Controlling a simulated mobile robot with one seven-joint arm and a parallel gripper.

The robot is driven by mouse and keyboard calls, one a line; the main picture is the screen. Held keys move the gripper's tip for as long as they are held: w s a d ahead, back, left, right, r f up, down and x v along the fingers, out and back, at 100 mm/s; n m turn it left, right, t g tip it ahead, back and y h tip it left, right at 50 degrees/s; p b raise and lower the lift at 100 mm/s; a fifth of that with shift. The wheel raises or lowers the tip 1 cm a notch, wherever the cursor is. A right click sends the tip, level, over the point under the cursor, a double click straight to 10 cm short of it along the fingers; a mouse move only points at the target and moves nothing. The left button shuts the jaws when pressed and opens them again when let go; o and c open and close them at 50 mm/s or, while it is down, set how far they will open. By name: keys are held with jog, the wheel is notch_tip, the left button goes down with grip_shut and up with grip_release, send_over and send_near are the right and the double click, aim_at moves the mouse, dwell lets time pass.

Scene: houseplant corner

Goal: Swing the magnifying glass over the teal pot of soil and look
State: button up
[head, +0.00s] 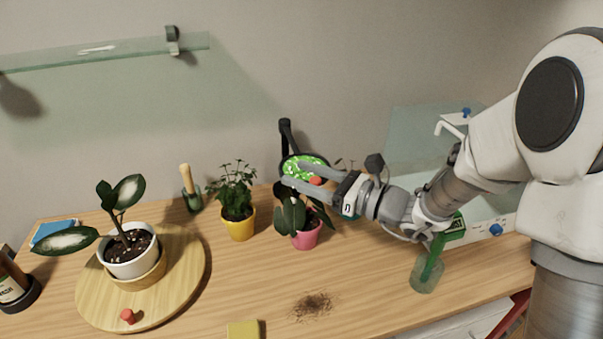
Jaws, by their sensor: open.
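The magnifying glass (285,137) has a black stand at the back of the table and a round, dark-rimmed lens. Bright green, enlarged leaf shapes fill the lens. A red knob (316,180) shows at the lens's near right edge, between the fingers of my gripper (292,173). My gripper is open, its fingers pointing left across the lens; I cannot tell whether they touch it. A small teal patch, likely the teal pot (349,216), shows below my gripper's body. Most of it is hidden, and I cannot see its soil.
A pink pot (305,236) with a dark-leaved plant stands just below my gripper. A yellow pot (239,227) stands left of it. A round wooden board (190,275) bears a white-potted plant (130,262). A glass bottle (427,275) stands right. Spilled soil (312,306) lies in front.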

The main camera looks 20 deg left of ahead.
jog(key=shift+w+a, duration=0.1)
jog(key=shift+a, duration=0.15)
grip_shut()
dwell(1.4)
